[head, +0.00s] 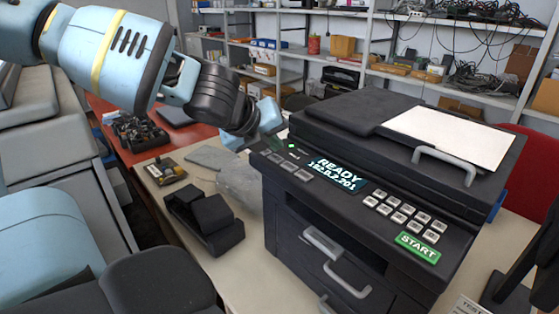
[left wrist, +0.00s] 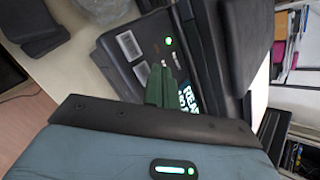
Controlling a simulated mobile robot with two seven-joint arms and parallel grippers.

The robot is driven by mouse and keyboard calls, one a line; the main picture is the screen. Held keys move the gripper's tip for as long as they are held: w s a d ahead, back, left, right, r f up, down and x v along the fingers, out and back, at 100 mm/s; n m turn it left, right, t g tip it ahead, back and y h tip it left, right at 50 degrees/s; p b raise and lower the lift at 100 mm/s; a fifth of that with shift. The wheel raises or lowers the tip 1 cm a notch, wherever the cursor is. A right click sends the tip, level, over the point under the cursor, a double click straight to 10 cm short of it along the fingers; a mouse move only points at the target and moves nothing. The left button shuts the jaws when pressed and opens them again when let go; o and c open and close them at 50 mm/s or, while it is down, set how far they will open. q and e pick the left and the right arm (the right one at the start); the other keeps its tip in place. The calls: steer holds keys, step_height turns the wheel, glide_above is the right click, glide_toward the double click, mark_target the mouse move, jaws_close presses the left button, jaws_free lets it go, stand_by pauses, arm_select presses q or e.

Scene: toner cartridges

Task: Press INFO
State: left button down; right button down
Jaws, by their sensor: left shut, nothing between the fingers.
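A dark printer (head: 350,230) stands on the table. Its lit display (head: 337,174) reads READY with a number line; part of the display (left wrist: 188,95) shows in the left wrist view. Grey buttons (head: 289,167) sit in a row left of the display; I cannot read their labels. Two of these buttons (left wrist: 128,45) show in the left wrist view. My left gripper (head: 279,142) is shut and empty over the panel's left end, near the green light. In the left wrist view its dark green fingers (left wrist: 164,72) are beside the buttons; contact cannot be told. My right gripper is not in view.
The panel also has a grey keypad (head: 405,216) and a green START button (head: 417,248). A black toner cartridge-like part (head: 207,222) and a crumpled grey bag (head: 240,184) lie left of the printer. Shelves (head: 345,60) with boxes and cables stand behind.

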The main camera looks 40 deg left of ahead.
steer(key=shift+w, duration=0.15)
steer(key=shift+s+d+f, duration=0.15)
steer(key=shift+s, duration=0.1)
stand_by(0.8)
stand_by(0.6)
arm_select(q)
steer(key=shift+f, duration=0.25)
steer(key=shift+f, duration=0.25)
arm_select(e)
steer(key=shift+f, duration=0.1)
arm_select(q)
steer(key=shift+f, duration=0.4)
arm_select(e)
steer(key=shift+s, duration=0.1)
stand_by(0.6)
arm_select(q)
steer(key=shift+r, duration=0.1)
stand_by(0.3)
steer(key=shift+r+p, duration=0.45)
steer(key=shift+r, duration=0.3)
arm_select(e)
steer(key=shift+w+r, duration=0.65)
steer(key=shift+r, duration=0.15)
